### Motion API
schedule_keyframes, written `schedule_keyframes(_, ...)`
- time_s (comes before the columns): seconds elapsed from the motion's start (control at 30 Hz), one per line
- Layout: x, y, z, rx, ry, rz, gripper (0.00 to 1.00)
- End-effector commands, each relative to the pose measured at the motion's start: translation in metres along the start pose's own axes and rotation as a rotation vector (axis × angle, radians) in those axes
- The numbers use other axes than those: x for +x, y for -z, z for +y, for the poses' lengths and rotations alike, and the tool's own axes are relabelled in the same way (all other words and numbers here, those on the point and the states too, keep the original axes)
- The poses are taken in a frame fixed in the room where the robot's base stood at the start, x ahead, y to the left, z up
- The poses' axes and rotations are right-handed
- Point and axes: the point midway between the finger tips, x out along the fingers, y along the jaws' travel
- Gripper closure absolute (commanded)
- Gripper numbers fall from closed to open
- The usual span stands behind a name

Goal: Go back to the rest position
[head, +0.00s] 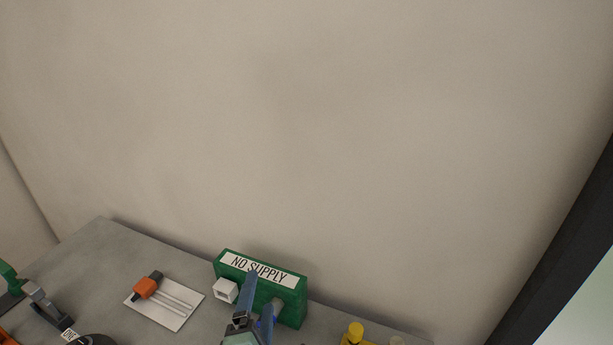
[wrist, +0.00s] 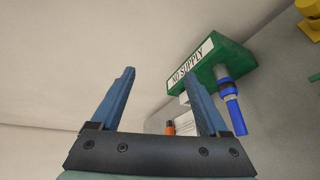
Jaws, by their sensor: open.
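My gripper (wrist: 163,105) is open and empty in the wrist view, its two blue fingers well apart with wall showing between them. In the head view it shows at the bottom, in front of a green box (head: 290,306). The box carries a "NO SUPPLY" label and stands on the grey cart top against the wall. It also shows in the wrist view (wrist: 228,58), with a blue-handled fitting (wrist: 236,112) sticking out of its face, outside the fingers. I cannot tell the exact gap between finger and box. Part of the box is hidden behind my gripper in the head view.
A white plate (head: 184,296) with an orange and black part (head: 147,285) lies left of the box. A white square socket (head: 226,290) is on the box's left. Yellow parts (head: 355,334) stand at right. A dark lever (head: 46,308) is at far left. The space above is clear.

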Motion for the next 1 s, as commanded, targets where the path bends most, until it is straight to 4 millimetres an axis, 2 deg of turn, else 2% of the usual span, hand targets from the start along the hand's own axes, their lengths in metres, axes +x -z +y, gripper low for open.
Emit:
schedule_keyframes(0.03,0.002,-0.020,0.040,0.133,-0.077,-0.023,0.22)
schedule_keyframes(0.17,-0.009,-0.063,0.126,0.480,-0.262,-0.026,0.22)
schedule_keyframes(0.2,-0.015,-0.076,0.151,0.584,-0.321,-0.015,0.22)
schedule_keyframes(0.27,-0.029,-0.096,0.189,0.738,-0.413,0.014,0.22)
schedule_keyframes(0.3,-0.040,-0.109,0.213,0.839,-0.474,0.041,0.22)
schedule_keyframes(0.37,-0.059,-0.128,0.248,0.986,-0.566,0.093,0.22)
schedule_keyframes(0.4,-0.074,-0.140,0.271,1.080,-0.628,0.138,0.22)
schedule_keyframes(0.5,-0.117,-0.167,0.320,1.296,-0.769,0.274,0.22)
schedule_keyframes(0.6,-0.158,-0.187,0.356,1.464,-0.878,0.426,0.22)
schedule_keyframes(0.73,-0.199,-0.202,0.383,1.602,-0.959,0.590,0.22)
schedule_keyframes(0.83,-0.215,-0.207,0.393,1.654,-0.985,0.663,0.22)
schedule_keyframes(1.0,-0.220,-0.208,0.395,1.668,-0.991,0.683,0.22)
